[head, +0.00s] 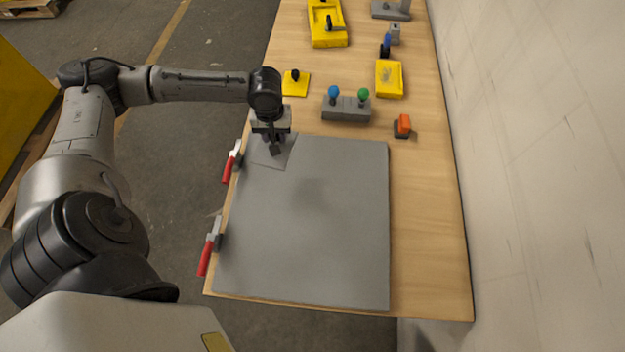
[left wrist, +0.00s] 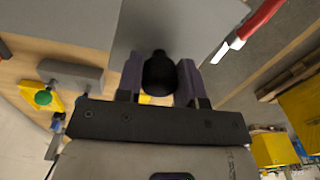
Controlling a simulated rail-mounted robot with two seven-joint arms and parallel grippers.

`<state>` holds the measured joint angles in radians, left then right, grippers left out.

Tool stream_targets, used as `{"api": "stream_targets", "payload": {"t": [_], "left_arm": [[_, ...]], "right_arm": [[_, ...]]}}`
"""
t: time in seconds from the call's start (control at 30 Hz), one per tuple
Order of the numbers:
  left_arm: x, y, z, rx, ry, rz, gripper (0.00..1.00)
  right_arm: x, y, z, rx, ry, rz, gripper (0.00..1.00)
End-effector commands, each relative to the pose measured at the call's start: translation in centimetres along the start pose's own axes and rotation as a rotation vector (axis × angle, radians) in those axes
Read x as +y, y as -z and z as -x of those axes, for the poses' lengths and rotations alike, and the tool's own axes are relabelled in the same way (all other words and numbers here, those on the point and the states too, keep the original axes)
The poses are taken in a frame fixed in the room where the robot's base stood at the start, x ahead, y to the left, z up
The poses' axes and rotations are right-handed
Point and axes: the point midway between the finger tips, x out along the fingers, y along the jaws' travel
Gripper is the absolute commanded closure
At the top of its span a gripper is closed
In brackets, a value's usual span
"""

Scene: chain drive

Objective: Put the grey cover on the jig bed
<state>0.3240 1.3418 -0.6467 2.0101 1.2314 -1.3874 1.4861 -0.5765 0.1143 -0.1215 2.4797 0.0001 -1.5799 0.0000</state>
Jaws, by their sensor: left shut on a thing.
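My left gripper (head: 273,148) is shut on the black knob of the grey cover (head: 285,157), a thin flat plate, near the far left corner of a large grey mat. In the left wrist view the black knob (left wrist: 158,74) stands between the two fingers, with the cover (left wrist: 165,25) spread beyond it. The cover overlaps the mat's corner; I cannot tell its height above it. The large flat grey mat (head: 310,240) lies on the table. I cannot tell for certain which thing is the jig bed. My right gripper is not in view.
Two red-handled clamps (head: 230,163) (head: 209,250) stand at the mat's left edge. Beyond it are a grey block with blue and green knobs (head: 346,108), an orange piece (head: 403,124) and yellow parts (head: 390,78) (head: 296,85). The mat's middle is clear; a wall (head: 530,150) runs along the right.

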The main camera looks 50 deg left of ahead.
Motion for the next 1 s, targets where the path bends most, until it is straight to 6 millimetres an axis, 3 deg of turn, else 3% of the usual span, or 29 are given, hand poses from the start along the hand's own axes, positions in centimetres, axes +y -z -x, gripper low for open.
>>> {"api": "stream_targets", "payload": {"t": [0.03,0.2,0.5,0.67,1.0], "left_arm": [[-1.8,0.6,-0.7,0.000,0.011,0.036,0.93],[-5.2,2.3,-1.1,0.000,0.009,0.113,0.93],[-7.5,3.7,-1.1,-0.002,0.003,0.159,0.93],[-6.8,3.0,-2.1,-0.009,-0.004,0.160,0.93],[-1.8,-1.1,-5.7,-0.007,-0.009,0.160,0.93]], "right_arm": [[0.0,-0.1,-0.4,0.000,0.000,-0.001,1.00],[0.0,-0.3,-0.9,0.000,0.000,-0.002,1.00],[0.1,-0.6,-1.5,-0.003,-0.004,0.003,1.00],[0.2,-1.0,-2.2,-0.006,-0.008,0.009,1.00],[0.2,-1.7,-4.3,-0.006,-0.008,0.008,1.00]]}}
